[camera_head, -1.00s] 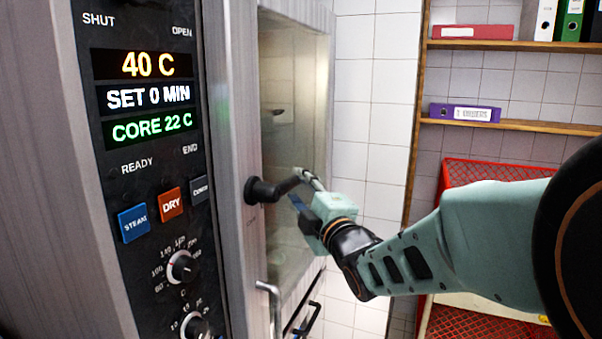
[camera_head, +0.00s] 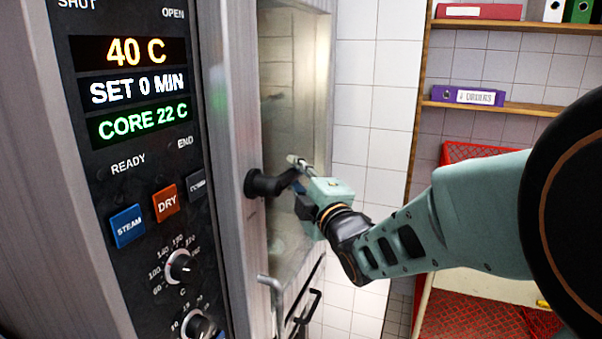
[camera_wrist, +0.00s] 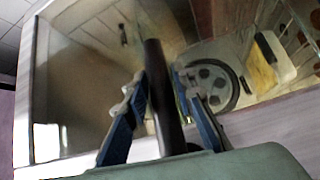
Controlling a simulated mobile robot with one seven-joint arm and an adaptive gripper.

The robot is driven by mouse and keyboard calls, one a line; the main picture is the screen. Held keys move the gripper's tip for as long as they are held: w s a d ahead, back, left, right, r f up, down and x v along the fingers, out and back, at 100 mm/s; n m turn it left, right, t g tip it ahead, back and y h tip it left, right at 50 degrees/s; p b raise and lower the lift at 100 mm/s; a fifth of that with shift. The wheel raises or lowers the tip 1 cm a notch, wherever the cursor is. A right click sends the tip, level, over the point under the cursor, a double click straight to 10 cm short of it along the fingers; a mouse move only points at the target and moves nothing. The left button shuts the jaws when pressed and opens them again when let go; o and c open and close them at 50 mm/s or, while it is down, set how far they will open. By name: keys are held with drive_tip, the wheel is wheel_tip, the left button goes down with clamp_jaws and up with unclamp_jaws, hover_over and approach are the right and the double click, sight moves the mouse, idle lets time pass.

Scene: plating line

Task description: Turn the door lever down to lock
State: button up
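The black door lever (camera_head: 268,185) sits on the oven door's near edge. From its round hub it reaches right, roughly level and slightly upward in the picture, to my gripper. My gripper (camera_head: 297,172) is at the lever's free end, with one pale fingertip showing above it. In the wrist view, the dark lever bar (camera_wrist: 163,95) runs between the two fingers of my gripper (camera_wrist: 160,78). The fingers close in on both sides of the bar and seem to touch it. The exact contact is blurred.
The oven's control panel (camera_head: 135,150) fills the left, with lit displays, buttons and knobs. The glass door (camera_head: 290,90) stands behind the lever. A grey bar handle (camera_head: 272,290) is below. Shelves with binders (camera_head: 467,96) and red crates (camera_head: 470,315) are at the right.

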clamp_jaws()
